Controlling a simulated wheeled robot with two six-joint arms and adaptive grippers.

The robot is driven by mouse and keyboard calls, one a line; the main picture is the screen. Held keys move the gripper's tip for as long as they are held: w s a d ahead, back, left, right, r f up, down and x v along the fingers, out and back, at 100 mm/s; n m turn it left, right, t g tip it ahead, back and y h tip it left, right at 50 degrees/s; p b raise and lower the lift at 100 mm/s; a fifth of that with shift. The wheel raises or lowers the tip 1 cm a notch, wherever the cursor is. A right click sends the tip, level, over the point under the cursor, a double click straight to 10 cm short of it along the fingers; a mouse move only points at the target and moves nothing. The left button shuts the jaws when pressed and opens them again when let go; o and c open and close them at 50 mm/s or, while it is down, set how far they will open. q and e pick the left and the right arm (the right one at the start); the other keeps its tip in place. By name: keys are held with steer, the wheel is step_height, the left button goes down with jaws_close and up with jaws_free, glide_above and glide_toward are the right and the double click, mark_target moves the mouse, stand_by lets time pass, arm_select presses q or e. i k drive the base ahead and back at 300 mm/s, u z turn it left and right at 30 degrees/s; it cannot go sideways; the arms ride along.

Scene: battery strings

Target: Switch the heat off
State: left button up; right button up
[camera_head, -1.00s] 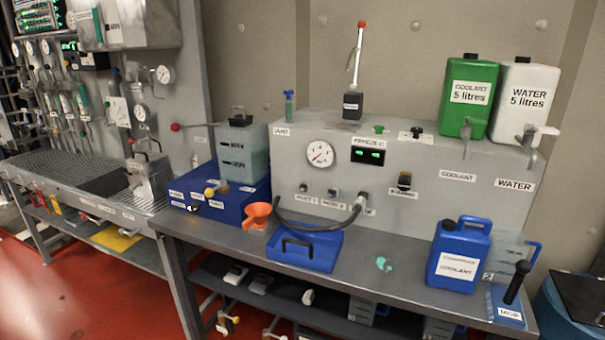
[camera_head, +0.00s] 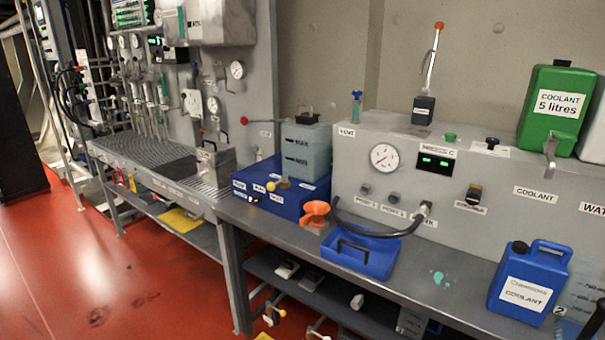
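No control with a readable "heat" label shows; many labels are too small to read. The large grey unit (camera_head: 505,180) carries a round gauge (camera_head: 384,157), a green-lit display (camera_head: 434,161), two small knobs (camera_head: 393,198) and a dark switch (camera_head: 473,194) on its front. A blue box (camera_head: 285,185) to its left has small labels, a yellow knob (camera_head: 271,186) and a grey tank (camera_head: 305,150) on top. Neither of my grippers is in view.
An orange funnel (camera_head: 315,209), a blue tray (camera_head: 373,255) and a blue coolant can (camera_head: 528,285) stand on the bench (camera_head: 425,280). A green spill (camera_head: 438,277) lies between tray and can. A panel with gauges stands at the left. The red floor (camera_head: 90,270) is open at lower left.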

mark_target(256, 199)
steer(key=z, duration=0.25)
steer(key=i, duration=1.15)
steer(key=u, duration=0.35)
